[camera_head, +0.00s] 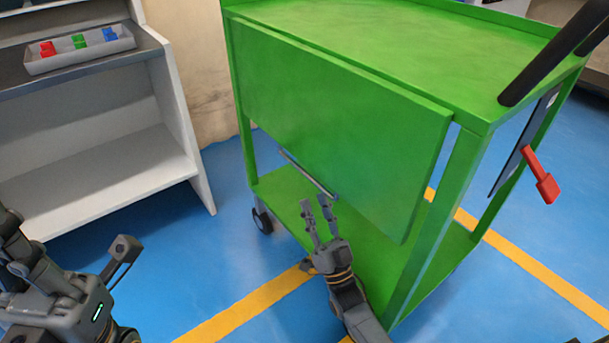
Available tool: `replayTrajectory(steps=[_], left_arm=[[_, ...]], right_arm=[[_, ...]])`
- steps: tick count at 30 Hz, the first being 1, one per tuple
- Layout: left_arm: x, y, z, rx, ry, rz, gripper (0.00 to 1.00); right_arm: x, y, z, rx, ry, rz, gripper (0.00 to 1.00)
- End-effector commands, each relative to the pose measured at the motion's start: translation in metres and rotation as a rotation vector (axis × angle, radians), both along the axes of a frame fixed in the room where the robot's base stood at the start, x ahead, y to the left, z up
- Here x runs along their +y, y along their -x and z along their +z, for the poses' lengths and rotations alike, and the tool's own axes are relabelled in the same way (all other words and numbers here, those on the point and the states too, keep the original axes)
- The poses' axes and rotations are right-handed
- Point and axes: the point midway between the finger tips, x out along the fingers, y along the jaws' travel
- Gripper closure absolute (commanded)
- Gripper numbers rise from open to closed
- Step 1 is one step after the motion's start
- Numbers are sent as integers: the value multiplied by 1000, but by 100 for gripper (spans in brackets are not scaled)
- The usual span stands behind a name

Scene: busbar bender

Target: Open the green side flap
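The green side flap (330,125) is a large flat panel hanging along the long side of the green cart (490,62). A thin grey bar handle (300,171) runs along the flap's lower edge. My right gripper (317,206) is just below the near end of this bar, its two slim fingers parted and pointing up towards it. I see nothing between the fingers. Whether a fingertip touches the bar is not clear. My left arm (60,300) is at the lower left, away from the cart; I cannot make out its gripper's fingers.
The cart has a lower shelf (290,192), a black push handle (545,65) and a red lever (541,176) at its right end. A white bench with a tray (80,56) of coloured pieces stands at the left. Blue floor lies between.

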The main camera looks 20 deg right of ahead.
Motion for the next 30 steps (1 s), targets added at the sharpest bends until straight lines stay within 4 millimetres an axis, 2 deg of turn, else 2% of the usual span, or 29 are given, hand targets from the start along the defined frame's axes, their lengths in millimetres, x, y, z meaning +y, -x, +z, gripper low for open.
replayTrajectory(steps=[6, 12, 25, 30], left_arm=[[-1, 0, 1, -24, -2, 1, 100], [-2, -1, 3, -36, -6, 2, 100], [-2, 1, 7, -50, -7, 2, 100], [-2, 1, 8, -50, -6, 2, 100]], right_arm=[[5, -33, 31, -5, 1, 0, 66], [8, -52, 50, -1, 1, 0, 66], [9, -59, 57, 2, 1, 0, 66], [9, -59, 57, 2, 1, 0, 100]])
